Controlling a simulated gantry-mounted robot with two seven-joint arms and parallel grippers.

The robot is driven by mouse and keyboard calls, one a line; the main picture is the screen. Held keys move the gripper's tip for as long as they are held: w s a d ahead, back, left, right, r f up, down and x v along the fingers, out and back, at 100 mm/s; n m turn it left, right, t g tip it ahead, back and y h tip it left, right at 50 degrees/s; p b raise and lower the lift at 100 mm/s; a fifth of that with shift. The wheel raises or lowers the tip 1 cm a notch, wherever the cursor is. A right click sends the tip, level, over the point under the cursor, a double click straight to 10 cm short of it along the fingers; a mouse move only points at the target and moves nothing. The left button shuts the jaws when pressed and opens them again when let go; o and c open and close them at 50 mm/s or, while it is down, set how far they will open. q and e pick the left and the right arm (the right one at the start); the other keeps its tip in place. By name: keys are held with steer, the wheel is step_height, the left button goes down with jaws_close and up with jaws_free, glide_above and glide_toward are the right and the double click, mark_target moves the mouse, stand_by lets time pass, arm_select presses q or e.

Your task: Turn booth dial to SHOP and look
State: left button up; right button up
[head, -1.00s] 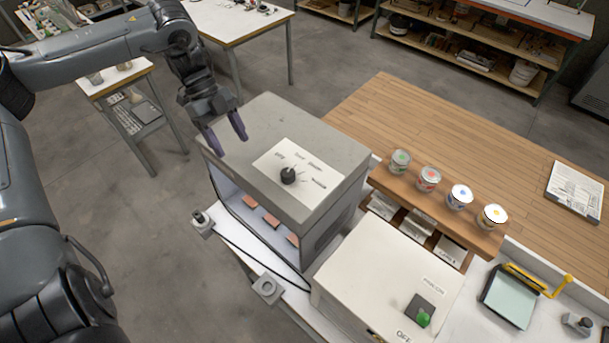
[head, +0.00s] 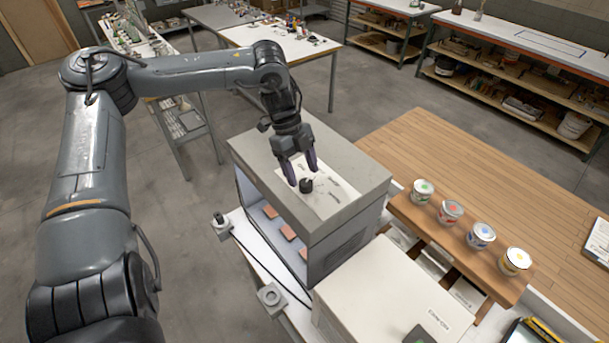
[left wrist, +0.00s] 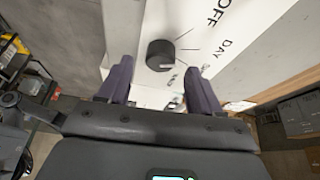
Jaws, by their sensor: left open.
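The booth is a grey box (head: 352,215) with an open lit front. A white label plate (head: 335,203) lies on its top, with a black round dial (head: 306,185) on it. In the left wrist view the dial (left wrist: 160,55) sits just beyond and between my fingertips, with OFF and DAY readable on the plate (left wrist: 225,30); other lettering is too small or hidden. My left gripper (head: 302,179) is open above the dial, its two dark fingers apart. It also shows in the left wrist view (left wrist: 160,85). My right gripper is not in view.
Several lidded cups (head: 450,211) stand on a wooden rack (head: 425,222) to the right of the booth. A white box (head: 385,285) is in front. Reddish panels (head: 289,231) lie inside the booth. A wooden bench (head: 470,165) behind has free room.

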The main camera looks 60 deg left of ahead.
mark_target(306, 185)
arm_select(q)
steer(key=shift+x, duration=1.3)
steer(key=c, duration=1)
steer(key=shift+c, duration=0.2)
